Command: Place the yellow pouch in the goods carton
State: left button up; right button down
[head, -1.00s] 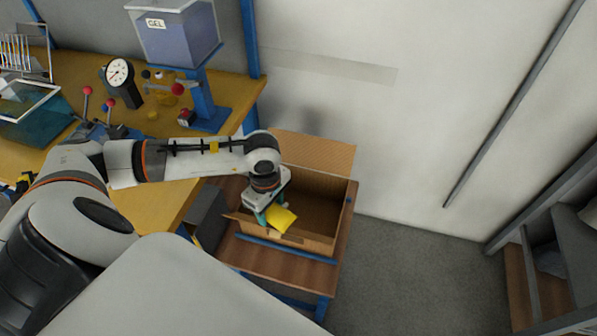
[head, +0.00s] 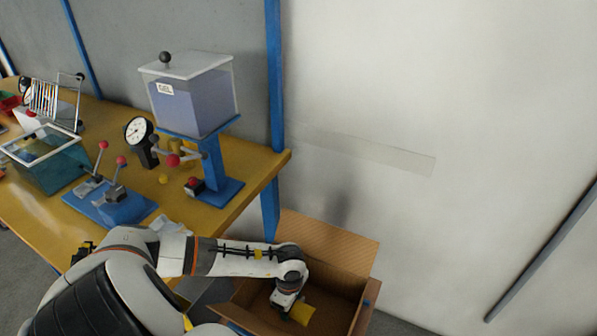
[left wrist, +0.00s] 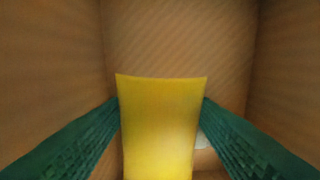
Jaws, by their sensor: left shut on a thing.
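The yellow pouch (head: 302,314) is in the jaws of my left gripper (head: 287,309), inside the open goods carton (head: 330,243). In the left wrist view the pouch (left wrist: 160,130) stands between the two green fingers (left wrist: 160,108), which press on both its sides. Brown carton walls (left wrist: 180,35) surround it there. I cannot tell whether the pouch touches the carton floor. A small pale thing shows behind the pouch at its lower right. My right gripper is in neither view.
A yellow workbench (head: 232,192) stands to the left with a gel tank (head: 195,103), a dial gauge (head: 139,135) and a blue lever fixture (head: 115,205). The carton's back flap stands up near the white wall (head: 450,90).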

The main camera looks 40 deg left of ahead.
aim_at(291, 317)
pick_arm(q)
notch_tip(291, 317, down, 4)
jog(key=shift+s+r, duration=0.1)
jog(key=shift+r, duration=0.1)
notch_tip(291, 317, down, 4)
jog(key=shift+r+b, duration=0.1)
jog(key=shift+b, duration=0.25)
jog(key=o, duration=1.3)
jog(key=shift+o, duration=0.2)
